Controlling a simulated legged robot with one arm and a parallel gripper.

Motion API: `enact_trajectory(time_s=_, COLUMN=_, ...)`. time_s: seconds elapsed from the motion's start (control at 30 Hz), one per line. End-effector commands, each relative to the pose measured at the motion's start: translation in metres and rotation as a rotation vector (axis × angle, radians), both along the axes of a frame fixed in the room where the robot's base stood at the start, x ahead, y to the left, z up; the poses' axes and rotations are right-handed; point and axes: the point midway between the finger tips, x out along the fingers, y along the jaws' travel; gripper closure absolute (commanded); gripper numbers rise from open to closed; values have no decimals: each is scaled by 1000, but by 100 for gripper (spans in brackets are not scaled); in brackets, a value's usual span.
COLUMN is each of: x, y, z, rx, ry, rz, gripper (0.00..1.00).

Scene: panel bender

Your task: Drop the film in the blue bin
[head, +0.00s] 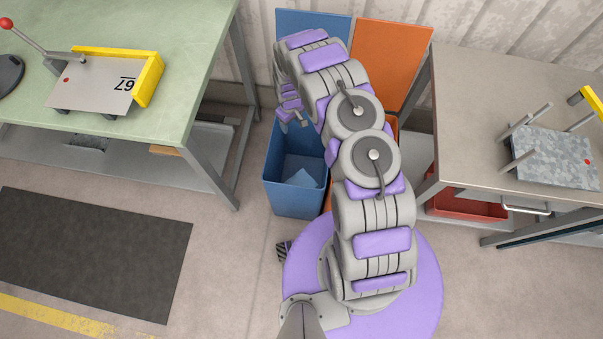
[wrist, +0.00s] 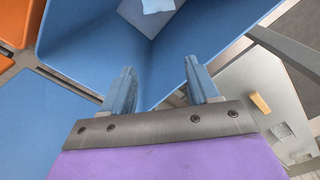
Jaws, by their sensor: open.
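The blue bin (head: 293,200) stands open on the floor between the two benches. A pale blue, thin sheet (head: 304,178) that looks like the film lies low inside it, on the bin's floor. It also shows at the top edge of the wrist view (wrist: 158,5), apart from my fingers. My gripper (head: 301,122) is over the back part of the bin, partly hidden by my arm in the head view. In the wrist view my gripper's two fingers (wrist: 162,88) are spread with nothing between them, and the blue bin's wall (wrist: 190,35) is beyond them.
An orange bin (head: 393,124) stands to the right, mostly hidden by my arm. Blue (head: 290,22) and orange (head: 395,60) panels stand behind the bins. A green bench (head: 185,75) is left and a grey bench (head: 470,90) right.

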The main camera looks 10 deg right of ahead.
Motion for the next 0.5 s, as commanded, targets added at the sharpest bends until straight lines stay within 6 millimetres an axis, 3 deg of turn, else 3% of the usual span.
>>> enact_trajectory(time_s=0.17, x=2, y=0, z=21, rx=-1, ry=-5, rz=1, gripper=40)
enact_trajectory(time_s=0.5, x=1, y=1, z=95, rx=0, ry=-1, rz=0, gripper=40)
